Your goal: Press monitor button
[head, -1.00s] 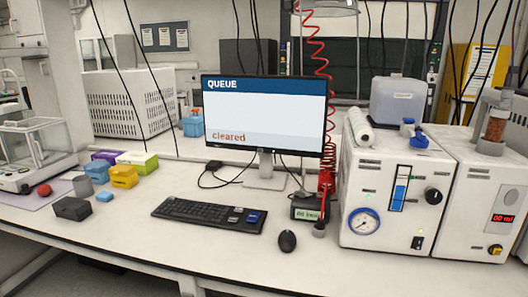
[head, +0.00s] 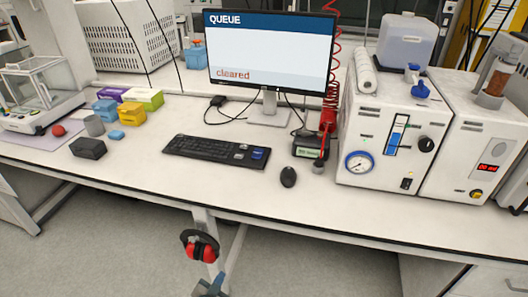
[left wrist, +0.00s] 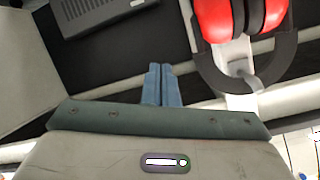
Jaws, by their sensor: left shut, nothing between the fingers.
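The black-framed monitor (head: 270,50) stands upright on a pale stand at the back of the bench in the head view. Its lit screen reads "QUEUE" in a blue band and "cleared" in red lower down. I cannot make out a separate button on its frame. My left gripper (head: 212,286) shows at the bottom edge of the head view, low in front of the bench and well away from the monitor. In the left wrist view its blue fingers (left wrist: 161,72) are together with nothing between them. My right gripper is not in view.
Red ear defenders (head: 202,250) hang below the bench's front edge, close to my left gripper. A keyboard (head: 205,149), a mouse (head: 288,177) and a small display box (head: 309,146) sit before the monitor. White reactor units (head: 385,135) stand right; the bench front (head: 220,195) is clear.

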